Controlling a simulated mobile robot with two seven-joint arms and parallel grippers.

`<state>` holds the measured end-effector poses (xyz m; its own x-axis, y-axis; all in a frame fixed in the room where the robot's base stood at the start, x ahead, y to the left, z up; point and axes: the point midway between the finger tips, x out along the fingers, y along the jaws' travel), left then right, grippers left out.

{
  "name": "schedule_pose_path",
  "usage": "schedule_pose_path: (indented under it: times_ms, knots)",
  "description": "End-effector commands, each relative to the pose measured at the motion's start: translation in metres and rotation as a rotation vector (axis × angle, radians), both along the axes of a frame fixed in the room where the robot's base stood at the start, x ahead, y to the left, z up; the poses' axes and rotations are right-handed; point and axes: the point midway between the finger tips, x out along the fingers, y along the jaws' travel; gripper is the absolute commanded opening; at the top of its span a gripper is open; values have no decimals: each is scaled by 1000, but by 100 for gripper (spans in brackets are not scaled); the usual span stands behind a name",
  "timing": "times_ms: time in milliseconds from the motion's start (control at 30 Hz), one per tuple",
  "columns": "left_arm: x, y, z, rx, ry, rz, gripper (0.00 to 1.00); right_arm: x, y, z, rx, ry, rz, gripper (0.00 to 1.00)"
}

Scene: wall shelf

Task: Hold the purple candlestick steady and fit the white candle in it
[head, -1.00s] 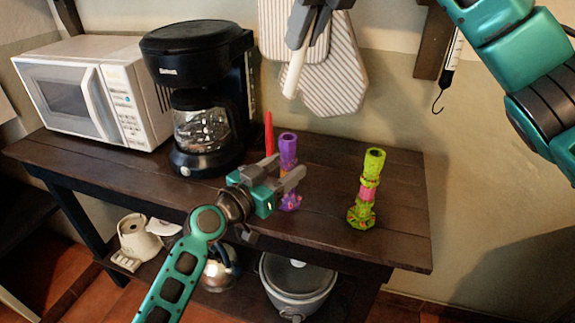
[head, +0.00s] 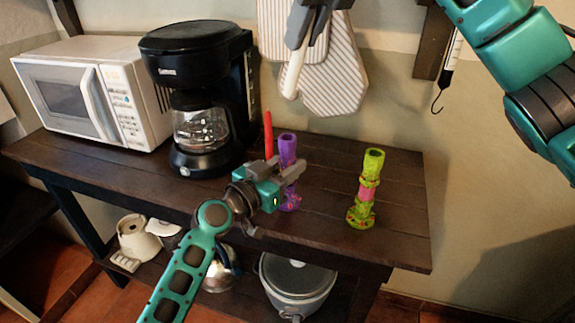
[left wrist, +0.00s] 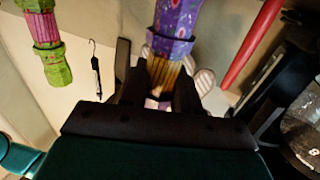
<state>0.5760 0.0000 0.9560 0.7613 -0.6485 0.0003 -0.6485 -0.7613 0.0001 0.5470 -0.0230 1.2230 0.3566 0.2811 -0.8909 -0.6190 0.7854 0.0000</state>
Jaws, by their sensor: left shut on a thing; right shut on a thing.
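The purple candlestick (head: 288,150) stands upright on the dark wooden table, and its upper part also shows in the left wrist view (left wrist: 176,22). My left gripper (head: 290,174) is shut on its middle, hiding part of it in the head view. The fingers flank its ribbed orange-brown section in the left wrist view (left wrist: 157,88). The white candle (head: 295,70) hangs tilted, well above the candlestick and apart from it. My right gripper (head: 306,24) is shut on the candle's upper part at the top of the head view.
A red candle (head: 268,135) stands just behind the purple candlestick. A green-and-pink candlestick (head: 366,190) stands to the right. A black coffee maker (head: 195,60) and white microwave (head: 80,90) are at left. Striped cloths (head: 335,85) hang on the wall behind the white candle.

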Motion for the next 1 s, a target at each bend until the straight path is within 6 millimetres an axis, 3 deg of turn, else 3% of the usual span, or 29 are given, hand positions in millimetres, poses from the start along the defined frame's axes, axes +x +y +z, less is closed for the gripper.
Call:
schedule_pose_path:
  times_ms: [467, 1000]
  knots:
    - [0, 0, -1, 1, 1, 0, 0, 2, 3, -1, -10, 13, 6, 0]
    - [0, 0, -1, 1, 1, 0, 0, 28, 27, -14, -183, 211, 84, 0]
